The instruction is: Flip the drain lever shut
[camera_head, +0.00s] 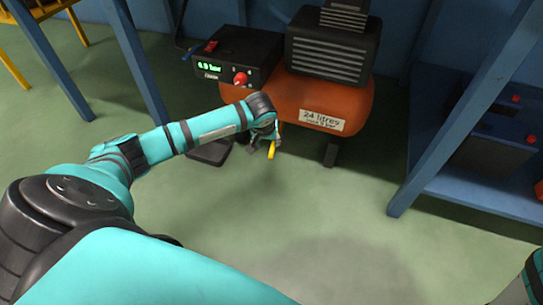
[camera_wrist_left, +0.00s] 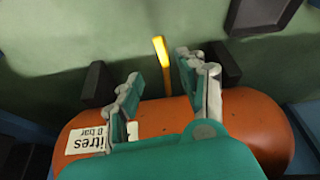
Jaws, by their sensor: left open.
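The yellow drain lever (camera_head: 271,151) sticks out below the orange compressor tank (camera_head: 352,108) in the head view. The lever also shows in the left wrist view (camera_wrist_left: 161,52). My left gripper (camera_wrist_left: 163,76) is open under the tank, its two fingers on either side of the lever. The lever lies nearer the right-hand finger in that view, and I cannot tell whether they touch. In the head view the left gripper (camera_head: 263,142) is small and dark beside the lever. The lever's root is hidden by the tank and fingers. My right gripper is not in view.
A black control box (camera_head: 240,58) with a green display and red knob stands left of the black motor housing (camera_head: 331,50). A dark tank foot (camera_head: 331,153) is right of the lever. Blue shelf posts (camera_head: 463,108) flank the compressor. The green floor in front is clear.

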